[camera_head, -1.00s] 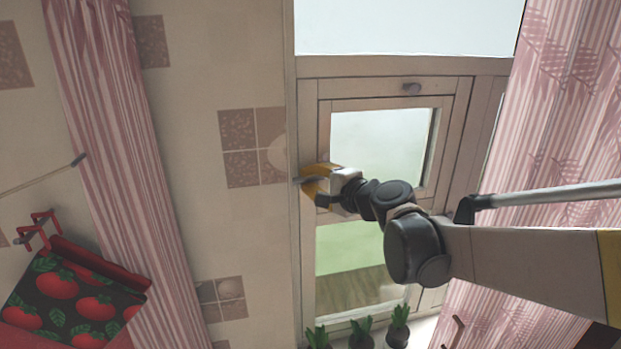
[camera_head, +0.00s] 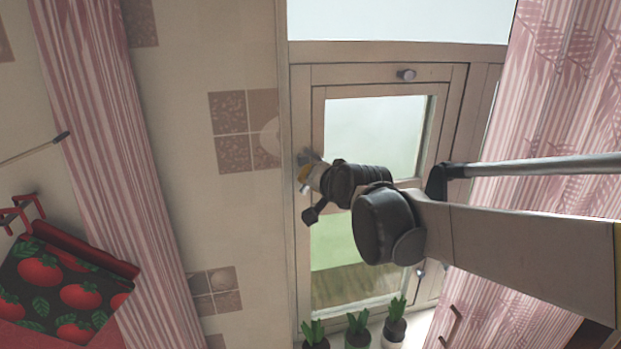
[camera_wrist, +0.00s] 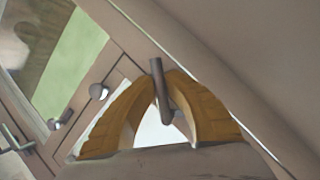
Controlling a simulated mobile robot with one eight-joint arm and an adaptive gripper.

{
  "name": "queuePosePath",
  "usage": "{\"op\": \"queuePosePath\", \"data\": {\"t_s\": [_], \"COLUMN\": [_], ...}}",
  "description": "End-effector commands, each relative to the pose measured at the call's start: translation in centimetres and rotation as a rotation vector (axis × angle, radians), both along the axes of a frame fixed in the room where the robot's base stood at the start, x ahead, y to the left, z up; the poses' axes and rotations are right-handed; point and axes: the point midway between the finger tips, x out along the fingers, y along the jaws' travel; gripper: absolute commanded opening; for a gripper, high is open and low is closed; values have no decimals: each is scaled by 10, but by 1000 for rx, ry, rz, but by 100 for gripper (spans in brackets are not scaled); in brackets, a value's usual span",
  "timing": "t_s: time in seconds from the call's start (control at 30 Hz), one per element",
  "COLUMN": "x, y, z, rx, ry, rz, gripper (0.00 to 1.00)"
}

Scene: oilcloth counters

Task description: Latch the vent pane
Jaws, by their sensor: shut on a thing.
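The vent pane (camera_head: 373,135) is the small wooden-framed pane in the upper window. It looks seated in its surround, though a slight gap is too small to tell. A grey metal latch handle (camera_head: 304,158) is at its left edge, mostly hidden by my gripper (camera_head: 306,170). In the wrist view, the handle (camera_wrist: 163,90) is between the yellow fingers of my gripper (camera_wrist: 167,86), which is shut on it. The handle's base on the frame is partly visible there.
A round knob (camera_head: 406,75) is on the frame above the pane. Several potted plants (camera_head: 358,328) stand on the sill below. Pink curtains hang left (camera_head: 105,150) and right (camera_head: 555,110). A tomato-print cloth item (camera_head: 60,285) is at lower left.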

Motion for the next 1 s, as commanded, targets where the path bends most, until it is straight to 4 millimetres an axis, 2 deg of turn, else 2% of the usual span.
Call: {"op": "queuePosePath", "data": {"t_s": [0.5, 1.0], "x": [6, 8], "y": [-19, -28], "z": [-11, -10], "rx": [-432, -622], "ry": [-126, -180], "rz": [0, 0], "gripper": [0, 0]}}
